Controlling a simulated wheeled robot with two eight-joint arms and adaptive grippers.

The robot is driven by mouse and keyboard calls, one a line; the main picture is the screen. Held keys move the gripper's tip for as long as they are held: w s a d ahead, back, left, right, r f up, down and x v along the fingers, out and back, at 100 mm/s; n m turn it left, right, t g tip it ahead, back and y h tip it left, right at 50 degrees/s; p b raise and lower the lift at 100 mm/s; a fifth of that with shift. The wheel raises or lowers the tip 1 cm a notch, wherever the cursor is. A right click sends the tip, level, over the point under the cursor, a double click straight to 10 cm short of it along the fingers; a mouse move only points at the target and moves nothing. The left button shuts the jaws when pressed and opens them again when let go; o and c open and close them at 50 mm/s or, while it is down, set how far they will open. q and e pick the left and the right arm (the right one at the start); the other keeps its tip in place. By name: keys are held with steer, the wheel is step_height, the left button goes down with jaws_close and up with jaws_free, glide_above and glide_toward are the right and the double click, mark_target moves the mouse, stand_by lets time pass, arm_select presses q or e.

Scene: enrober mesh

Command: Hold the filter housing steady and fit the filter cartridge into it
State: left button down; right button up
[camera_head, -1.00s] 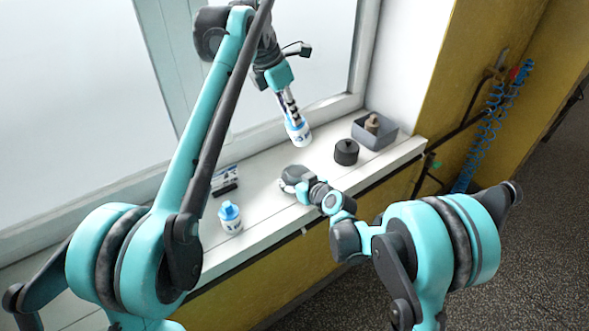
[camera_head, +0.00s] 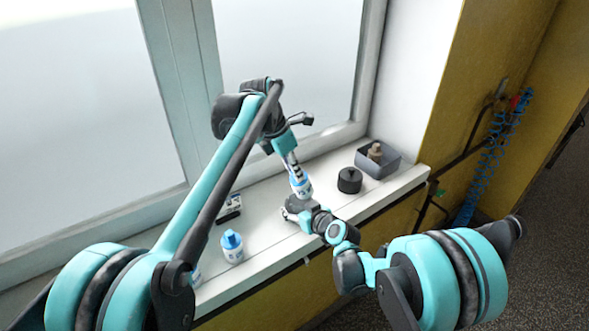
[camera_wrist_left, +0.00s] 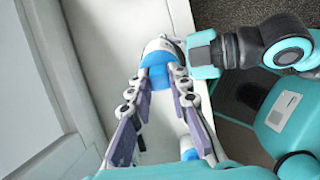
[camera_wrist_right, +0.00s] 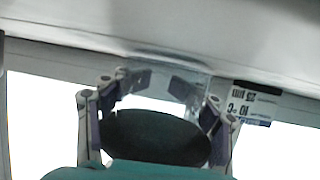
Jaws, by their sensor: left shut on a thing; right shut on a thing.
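The white and blue filter cartridge (camera_head: 301,188) is held by my left gripper (camera_head: 293,167), which is shut on it and points down. In the left wrist view the cartridge (camera_wrist_left: 160,64) sits between the fingertips. My right gripper (camera_head: 291,213) is low at the sill, just below the cartridge. In the right wrist view its fingers are shut around a clear, see-through piece, which looks like the filter housing (camera_wrist_right: 165,72). The housing is mostly hidden in the head view. I cannot tell whether the cartridge touches or enters it.
A blue-capped white bottle (camera_head: 232,247) stands on the white sill (camera_head: 268,243), left of the grippers. A small labelled box (camera_head: 229,208) is behind it. A black cap-like cylinder (camera_head: 349,181) and a grey bin (camera_head: 386,166) holding a brown object (camera_head: 376,151) stand right.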

arm_select(q)
steer(key=shift+f, duration=0.45)
steer(key=c, duration=1.4)
jaws_free()
steer(key=v, duration=1.3)
steer(key=s+a+f+m+t+y, duration=0.1)
steer(key=s+a+f+m, duration=0.3)
steer(key=s+f+m, duration=0.4)
steer(key=s+a+f+m+t+y, duration=0.1)
steer(key=s+a+f+m, duration=0.3)
steer(key=s+f+m, duration=0.4)
steer(key=s+a+f+m+t+y, duration=0.1)
steer(key=s+a+f+m+t, duration=0.2)
steer(key=s+f+m, duration=0.5)
steer(key=shift+s+a+f+m, duration=0.1)
steer(key=shift+s+a+m, duration=0.1)
steer(key=shift+a, duration=0.15)
steer(key=shift+s+a+f+m, duration=0.1)
steer(key=shift+s+a+f, duration=0.05)
steer(key=shift+s+a, duration=0.15)
